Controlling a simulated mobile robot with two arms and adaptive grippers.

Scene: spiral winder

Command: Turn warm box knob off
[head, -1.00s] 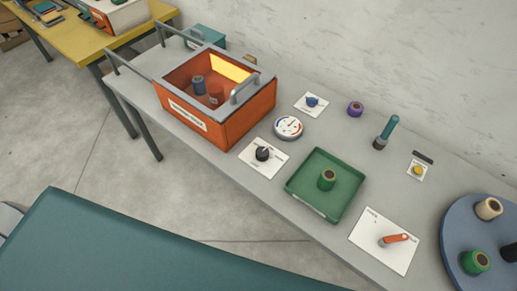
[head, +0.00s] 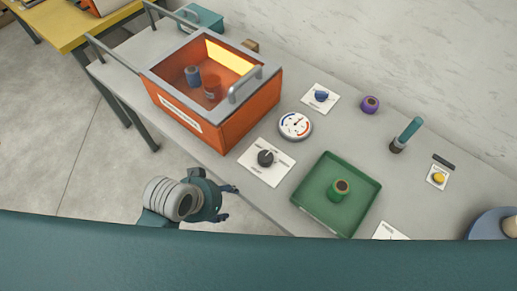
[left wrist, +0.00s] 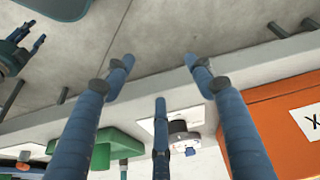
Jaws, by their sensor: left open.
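The orange warm box (head: 240,113) stands on the grey bench, with its inside lit yellow. A black knob (head: 265,157) sits on a white card in front of it, by the bench's front edge; the lettering is too small to read. The knob also shows in the left wrist view (left wrist: 182,138), beyond and between my fingers. My left gripper (head: 232,202) is open and empty, in front of the bench edge and apart from the knob. My right gripper (left wrist: 24,44) shows partly at the left of the left wrist view; its opening is unclear.
A round gauge (head: 295,126) and a blue knob (head: 321,96) on a card lie behind the black knob. A yellow button (head: 438,178) is farther right.

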